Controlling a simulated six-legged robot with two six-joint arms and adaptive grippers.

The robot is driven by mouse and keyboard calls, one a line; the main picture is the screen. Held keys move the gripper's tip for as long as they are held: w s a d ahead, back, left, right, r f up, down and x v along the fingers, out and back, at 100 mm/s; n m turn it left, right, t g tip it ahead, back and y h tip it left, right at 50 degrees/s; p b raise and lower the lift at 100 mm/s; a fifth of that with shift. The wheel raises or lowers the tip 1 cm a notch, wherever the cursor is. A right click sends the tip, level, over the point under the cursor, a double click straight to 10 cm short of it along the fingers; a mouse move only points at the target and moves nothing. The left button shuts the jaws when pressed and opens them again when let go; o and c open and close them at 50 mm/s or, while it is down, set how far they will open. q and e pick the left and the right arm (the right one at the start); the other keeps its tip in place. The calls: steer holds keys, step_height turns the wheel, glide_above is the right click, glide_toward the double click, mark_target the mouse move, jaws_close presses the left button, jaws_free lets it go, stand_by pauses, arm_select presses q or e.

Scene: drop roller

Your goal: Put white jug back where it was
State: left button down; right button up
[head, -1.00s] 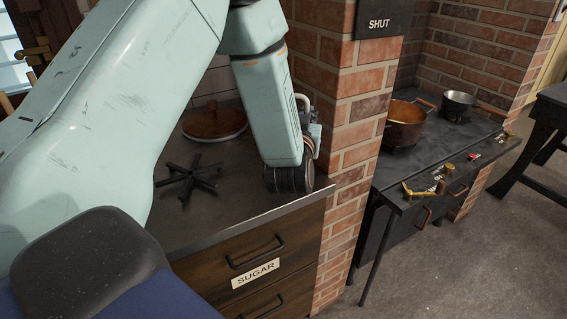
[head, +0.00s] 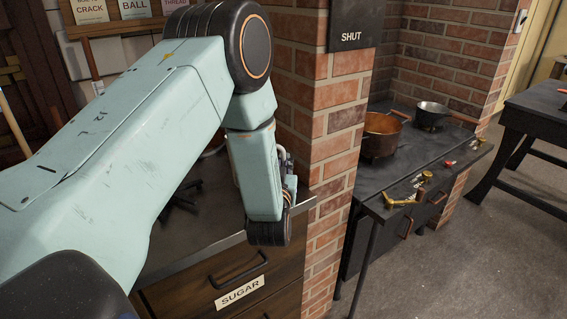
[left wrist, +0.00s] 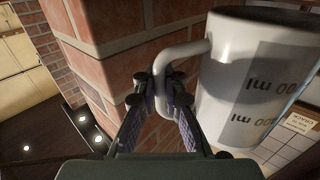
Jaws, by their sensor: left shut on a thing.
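The white jug (left wrist: 255,80) fills the right of the left wrist view. It has grey patches with "00 ml" printing, upside down in that view. My left gripper (left wrist: 160,90) is shut on the jug's handle (left wrist: 178,58), with a finger on either side of it. In the head view my left arm reaches over the front edge of the counter (head: 190,245), beside the brick pillar (head: 335,130). There my own wrist hides the jug and most of the gripper. My right gripper is not in view.
The brick pillar is close to the gripper and jug. A drawer labelled SUGAR (head: 240,291) is below the counter edge. A dark spidery stand (head: 183,195) is partly hidden behind my arm. The stove holds a copper pot (head: 382,135) and a steel pan (head: 432,113).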

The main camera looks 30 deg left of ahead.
arm_select(q)
steer(key=shift+s+d+f, duration=0.1)
steer(key=shift+s+d, duration=0.05)
steer(key=shift+d, duration=0.05)
steer(key=shift+a+f+b, duration=0.15)
steer(key=shift+f+b, duration=0.25)
steer(key=shift+b, duration=0.05)
steer(key=c, duration=1.4)
jaws_free()
steer(key=shift+c, duration=0.2)
steer(key=shift+r+p, duration=0.45)
steer(key=shift+r, duration=0.15)
steer(key=v, duration=1.2)
